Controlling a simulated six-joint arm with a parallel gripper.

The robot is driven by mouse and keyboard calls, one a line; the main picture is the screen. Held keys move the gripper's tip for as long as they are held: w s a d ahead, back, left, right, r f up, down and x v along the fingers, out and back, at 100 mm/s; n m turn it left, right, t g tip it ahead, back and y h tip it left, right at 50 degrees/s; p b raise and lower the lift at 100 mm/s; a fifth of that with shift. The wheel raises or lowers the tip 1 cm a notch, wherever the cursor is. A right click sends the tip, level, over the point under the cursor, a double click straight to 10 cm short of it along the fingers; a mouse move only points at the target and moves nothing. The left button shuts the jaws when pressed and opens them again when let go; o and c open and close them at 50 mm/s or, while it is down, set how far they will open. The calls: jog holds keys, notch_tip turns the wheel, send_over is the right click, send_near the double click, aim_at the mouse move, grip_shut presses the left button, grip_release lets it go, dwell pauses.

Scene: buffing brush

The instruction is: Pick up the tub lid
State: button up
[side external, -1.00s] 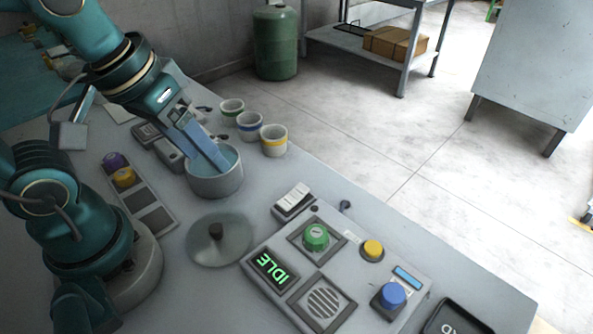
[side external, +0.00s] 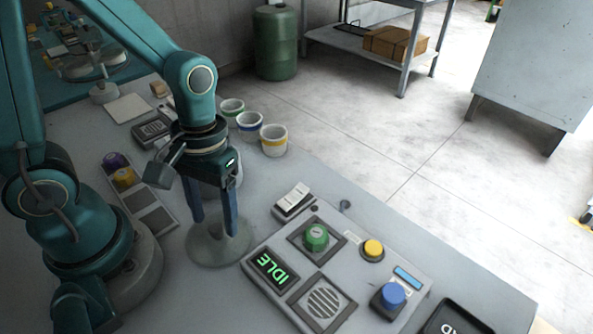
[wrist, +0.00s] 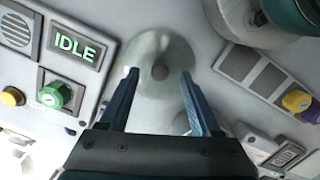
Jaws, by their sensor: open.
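The tub lid (side external: 217,250) is a round, grey, translucent disc lying flat on the table. In the wrist view the lid (wrist: 158,45) shows its dark central knob (wrist: 160,72) between and beyond my fingertips. My gripper (side external: 215,225) is open and empty, pointing down over the lid, with one finger on each side of the knob. The fingers hide the knob in the side view. I cannot tell how far above the lid the fingertips are. The tub (side external: 239,172) is mostly hidden behind my gripper.
A control panel (side external: 330,262) reading IDLE, with green, yellow and blue buttons, stands close to the right of the lid. Three banded cups (side external: 249,126) stand at the back edge. A block with purple and yellow knobs (side external: 140,190) lies to the left.

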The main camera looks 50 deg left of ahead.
jog(key=shift+s+f, duration=0.1)
jog(key=shift+f, duration=0.6)
grip_shut()
jog(key=shift+r, duration=0.2)
